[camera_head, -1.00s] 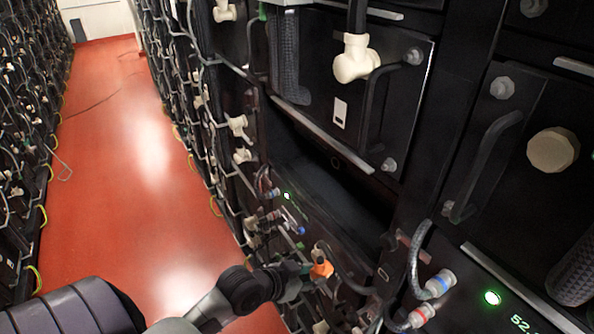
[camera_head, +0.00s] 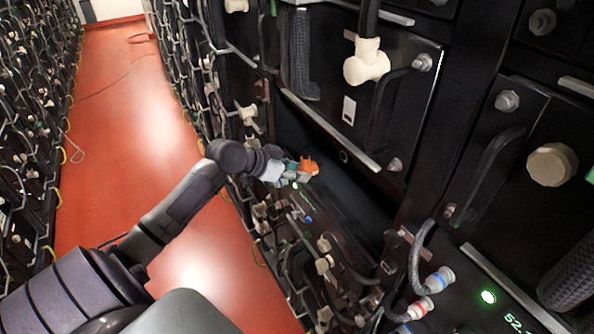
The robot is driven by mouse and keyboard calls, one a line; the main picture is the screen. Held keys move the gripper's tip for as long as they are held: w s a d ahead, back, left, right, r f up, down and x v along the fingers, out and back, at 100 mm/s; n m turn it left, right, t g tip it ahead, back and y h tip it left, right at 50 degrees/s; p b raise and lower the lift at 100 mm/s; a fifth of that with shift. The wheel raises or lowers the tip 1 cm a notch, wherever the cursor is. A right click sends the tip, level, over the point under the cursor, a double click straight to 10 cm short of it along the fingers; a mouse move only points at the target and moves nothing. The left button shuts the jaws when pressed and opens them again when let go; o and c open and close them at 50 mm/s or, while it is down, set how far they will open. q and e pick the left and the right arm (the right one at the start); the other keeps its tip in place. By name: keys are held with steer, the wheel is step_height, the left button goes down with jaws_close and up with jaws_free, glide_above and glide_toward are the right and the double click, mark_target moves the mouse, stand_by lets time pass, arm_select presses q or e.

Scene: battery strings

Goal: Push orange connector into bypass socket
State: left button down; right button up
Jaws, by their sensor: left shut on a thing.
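The orange connector (camera_head: 309,167) is at the tip of my left gripper (camera_head: 296,170), in front of the dark open bay in the battery rack. My left gripper is shut on it, and the arm reaches in from the lower left. A small green light (camera_head: 295,186) shows just below the gripper. A small blue plug (camera_head: 308,219) sits lower on the same panel. I cannot tell which opening is the bypass socket, and any cable behind the connector is hidden. My right gripper is not in view.
A cream T-shaped fitting (camera_head: 366,62) hangs on the upper module. A grey hose with a blue-ringed plug (camera_head: 438,281) and a red-ringed plug (camera_head: 421,308) stands out at the lower right.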

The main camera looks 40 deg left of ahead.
mark_target(316, 164)
arm_select(q)
steer(key=shift+w+d+r, duration=0.1)
steer(key=shift+w+d, duration=0.25)
steer(key=shift+w, duration=0.5)
steer(key=shift+w+d+f, duration=0.1)
steer(key=shift+w+d, duration=0.25)
steer(key=shift+w, duration=0.55)
steer(key=shift+w+d+r, duration=0.1)
steer(key=shift+w+d, duration=0.25)
steer(key=shift+w, duration=0.5)
steer(key=shift+p, duration=0.4)
steer(key=shift+w+d, duration=0.35)
steer(key=shift+w, duration=0.45)
steer(key=shift+w+d, duration=0.15)
steer(key=shift+w, duration=0.15)
steer(key=shift+w+d, duration=0.25)
steer(key=shift+w, duration=0.3)
steer(key=c, duration=0.7)
jaws_free()
steer(key=shift+o, duration=0.2)
